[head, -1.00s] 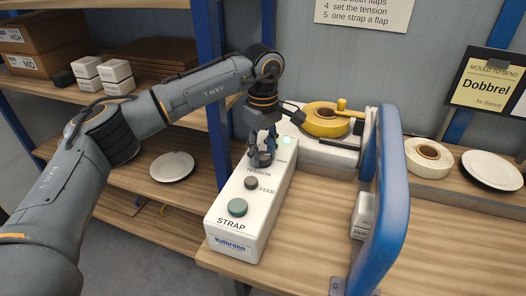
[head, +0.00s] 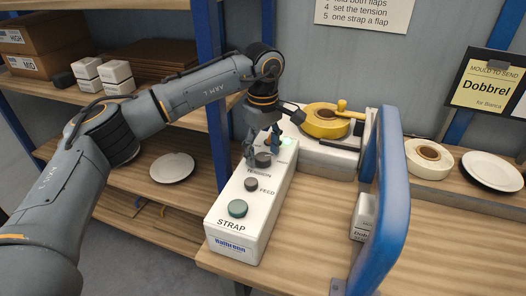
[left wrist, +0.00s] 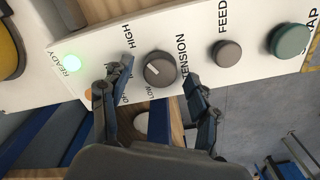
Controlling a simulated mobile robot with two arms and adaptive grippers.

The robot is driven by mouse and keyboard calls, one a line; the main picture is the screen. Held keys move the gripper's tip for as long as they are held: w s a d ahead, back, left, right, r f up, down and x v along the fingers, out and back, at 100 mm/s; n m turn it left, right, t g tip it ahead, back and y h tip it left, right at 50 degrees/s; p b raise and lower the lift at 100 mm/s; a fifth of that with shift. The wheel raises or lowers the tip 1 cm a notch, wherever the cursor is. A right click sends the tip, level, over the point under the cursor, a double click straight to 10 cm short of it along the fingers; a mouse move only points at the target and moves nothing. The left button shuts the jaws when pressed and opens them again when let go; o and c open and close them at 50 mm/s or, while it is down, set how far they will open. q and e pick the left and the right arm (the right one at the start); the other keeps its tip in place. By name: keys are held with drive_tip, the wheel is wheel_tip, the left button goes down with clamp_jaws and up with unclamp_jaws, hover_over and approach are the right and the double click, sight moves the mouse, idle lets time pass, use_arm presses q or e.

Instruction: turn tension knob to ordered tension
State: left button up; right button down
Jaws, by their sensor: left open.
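The white strap machine panel (head: 225,222) carries the grey tension knob (head: 263,160), a grey FEED button (head: 251,184) and a green STRAP button (head: 238,208). In the left wrist view the tension knob (left wrist: 160,69) sits between the HIGH and LOW labels. Its pale mark points left, roughly between them. My left gripper (head: 263,152) is open above the panel, its fingers spread either side of the knob. In the left wrist view the fingertips (left wrist: 159,72) appear apart from the knob. A green READY light (left wrist: 73,60) is lit. My right gripper is out of view.
A blue bar frame (head: 392,195) stands right of the panel. A yellow strap reel (head: 325,121) sits behind it. Cartons marked HIGH (head: 38,33) and MID (head: 45,61) stand on the left shelf. A sign reading Dobbrel (head: 487,90) is at right.

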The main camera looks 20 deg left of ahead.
sight(263, 156)
use_arm(q)
wheel_tip(263, 156, up, 12)
drive_tip(key=shift+f, duration=0.2)
idle(0.5)
